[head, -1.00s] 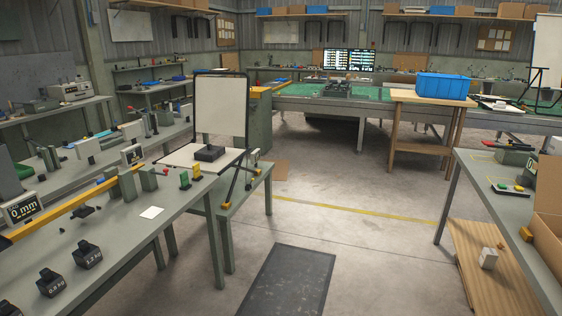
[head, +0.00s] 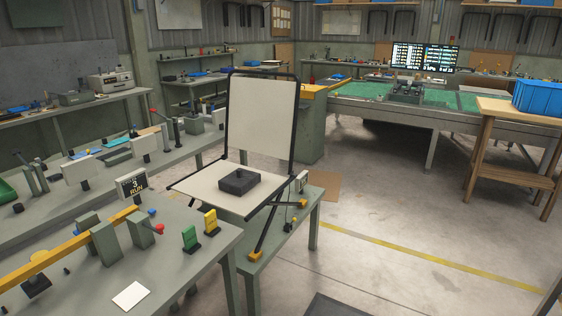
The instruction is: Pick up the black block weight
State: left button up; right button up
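A black block weight (head: 239,182) lies flat on the pale seat of the folding lounger (head: 203,182). The lounger's white backrest (head: 262,120) stands upright in a black frame behind it. The lounger stands on a low grey-green bench (head: 284,236). Neither of my grippers shows in the head view.
A grey table (head: 190,268) with a yellow bar, green and yellow blocks and a white card (head: 131,295) stands at the front left. A wooden stand (head: 514,150) with a blue crate (head: 543,98) is at the right. The concrete floor in the middle is open.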

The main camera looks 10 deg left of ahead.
aim_at(238, 183)
jog(key=i+z, duration=0.2)
jog(key=i, duration=1.3)
